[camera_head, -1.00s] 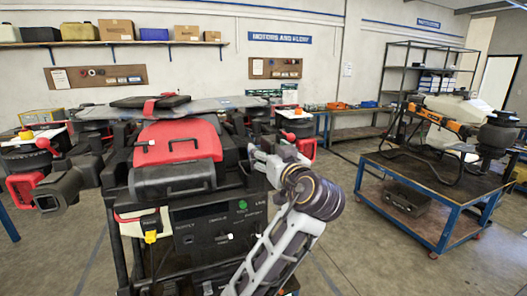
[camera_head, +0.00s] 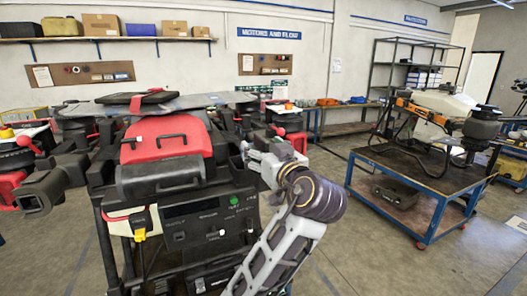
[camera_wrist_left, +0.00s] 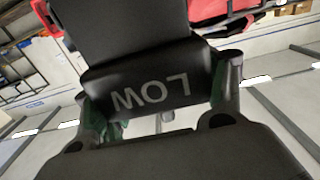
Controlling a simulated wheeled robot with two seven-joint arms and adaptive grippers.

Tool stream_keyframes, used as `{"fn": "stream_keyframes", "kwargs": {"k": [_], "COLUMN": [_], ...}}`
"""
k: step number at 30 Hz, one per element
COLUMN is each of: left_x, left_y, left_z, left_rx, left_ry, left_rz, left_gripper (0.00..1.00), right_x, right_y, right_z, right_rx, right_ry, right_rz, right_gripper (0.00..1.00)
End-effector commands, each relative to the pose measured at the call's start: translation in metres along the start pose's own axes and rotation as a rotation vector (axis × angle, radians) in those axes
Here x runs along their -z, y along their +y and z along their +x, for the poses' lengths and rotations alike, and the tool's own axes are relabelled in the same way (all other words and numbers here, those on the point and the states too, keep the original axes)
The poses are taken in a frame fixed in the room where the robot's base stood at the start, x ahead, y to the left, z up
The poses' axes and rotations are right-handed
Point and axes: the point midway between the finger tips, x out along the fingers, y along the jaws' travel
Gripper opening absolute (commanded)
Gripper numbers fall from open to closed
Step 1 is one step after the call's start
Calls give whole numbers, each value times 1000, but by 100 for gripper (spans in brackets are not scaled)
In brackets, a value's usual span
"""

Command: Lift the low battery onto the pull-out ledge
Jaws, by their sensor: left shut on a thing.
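My left gripper (camera_head: 250,152) is beside the right side of the red and black drone body (camera_head: 165,142), above the black unit with a green light (camera_head: 212,215). In the left wrist view the left gripper (camera_wrist_left: 160,105) has its two fingers on either side of a dark block marked LOW, the low battery (camera_wrist_left: 150,90), and is shut on it. The lettering appears upside down in that view. In the head view I cannot make the battery out apart from the dark parts around the gripper. I cannot pick out the pull-out ledge. My right gripper is not in view.
A blue-framed cart (camera_head: 430,200) with an orange-armed machine stands at the right. A metal shelf rack (camera_head: 415,75) is behind it. Drone arms and motors (camera_head: 45,190) crowd the left. The floor between the black unit and the cart is clear.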

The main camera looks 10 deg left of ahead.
Motion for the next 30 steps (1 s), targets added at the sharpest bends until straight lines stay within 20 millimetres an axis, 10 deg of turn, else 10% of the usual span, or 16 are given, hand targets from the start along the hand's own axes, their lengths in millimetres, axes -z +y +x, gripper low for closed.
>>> {"fn": "stream_keyframes", "kwargs": {"k": [30], "left_x": [13], "left_y": [0], "left_z": [0], "left_rx": [-1], "left_ry": [6], "left_rz": [-3], "left_gripper": [7], "right_x": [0], "right_y": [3], "right_z": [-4], "right_rx": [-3], "right_ry": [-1], "right_rz": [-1], "right_gripper": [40]}}
